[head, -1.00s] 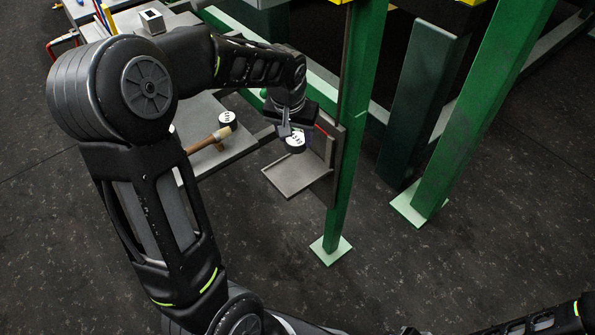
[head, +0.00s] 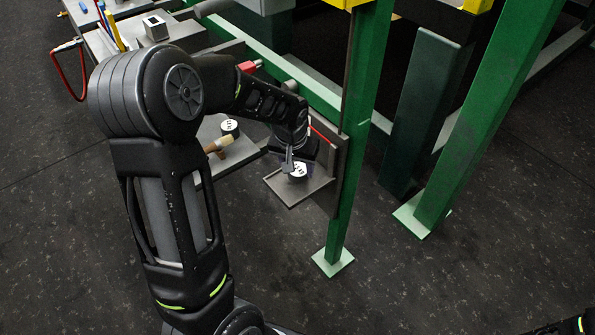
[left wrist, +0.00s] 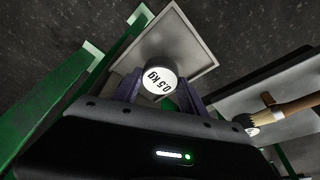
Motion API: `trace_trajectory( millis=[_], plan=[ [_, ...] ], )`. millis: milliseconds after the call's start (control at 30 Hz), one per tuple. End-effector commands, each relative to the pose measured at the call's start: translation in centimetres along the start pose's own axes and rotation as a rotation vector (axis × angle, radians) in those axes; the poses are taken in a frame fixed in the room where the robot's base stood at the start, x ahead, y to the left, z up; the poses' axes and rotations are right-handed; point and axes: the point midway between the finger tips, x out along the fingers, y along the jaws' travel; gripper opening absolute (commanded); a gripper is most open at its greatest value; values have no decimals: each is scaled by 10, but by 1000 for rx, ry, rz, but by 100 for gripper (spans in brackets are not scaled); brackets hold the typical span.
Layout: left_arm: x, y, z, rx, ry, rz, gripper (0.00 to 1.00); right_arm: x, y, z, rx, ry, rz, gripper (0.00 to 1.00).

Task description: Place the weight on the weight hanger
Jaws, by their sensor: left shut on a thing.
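The weight (head: 298,171) is a small dark cylinder with a white top. The weight hanger (head: 300,188) looks like a grey square tray with a back plate beside the green post. In the left wrist view the hanger's tray (left wrist: 190,42) lies behind the weight. The weight is over the tray; I cannot tell whether it touches it.
A second white-topped weight (head: 229,127) and a wooden-handled tool (head: 218,145) lie on a grey table (head: 225,165) left of the hanger. A green post (head: 352,150) stands close at the hanger's right. The dark floor in front is clear.

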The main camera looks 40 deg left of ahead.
Motion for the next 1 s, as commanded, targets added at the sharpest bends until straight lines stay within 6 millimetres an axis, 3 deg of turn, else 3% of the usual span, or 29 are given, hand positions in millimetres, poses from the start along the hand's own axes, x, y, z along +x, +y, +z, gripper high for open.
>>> trace_trajectory(
  millis=[133,533,567,800,1000],
  plan=[
    [16,0,4,1,0,0,0,4,2,0,1,0,0,36],
    [20,0,5,1,3,0,0,8,3,0,1,0,0,36],
    [20,0,6,1,0,0,51,7,3,0,1,0,0,36],
    [20,0,6,0,0,0,71,6,2,0,1,0,0,36],
    [20,0,6,0,0,0,71,6,2,0,1,0,0,36]
  ],
)
